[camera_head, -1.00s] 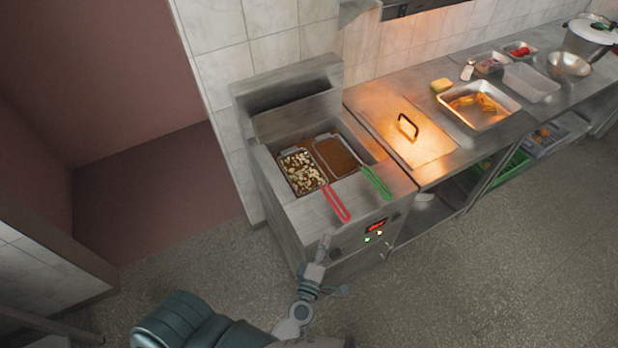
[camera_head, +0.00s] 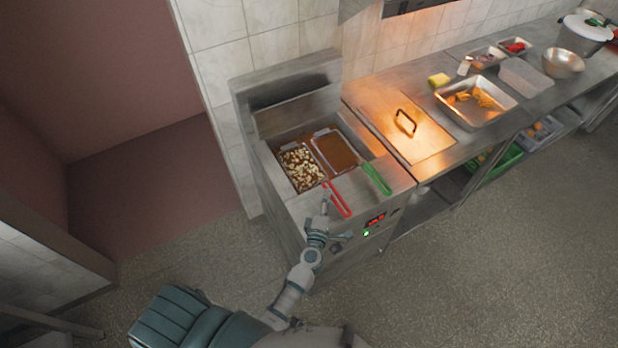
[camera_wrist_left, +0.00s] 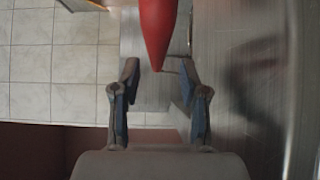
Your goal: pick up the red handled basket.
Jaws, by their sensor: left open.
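The red handled basket (camera_head: 300,168) sits in the left well of the steel fryer, filled with brown and pale pieces. Its red handle (camera_head: 339,200) slopes out over the fryer's front edge. My left gripper (camera_head: 327,207) is at the front of the fryer, beside the lower part of the red handle. In the left wrist view the handle (camera_wrist_left: 157,35) points down toward the gap between the open fingers (camera_wrist_left: 157,78), its tip near the fingertip line. The fingers do not appear closed on it. My right gripper is not in view.
A second basket (camera_head: 335,153) with a green handle (camera_head: 376,179) sits close on the right in the fryer (camera_head: 290,125). A counter with a black-handled lid (camera_head: 405,123) and a food tray (camera_head: 475,103) extends right. Open floor lies in front.

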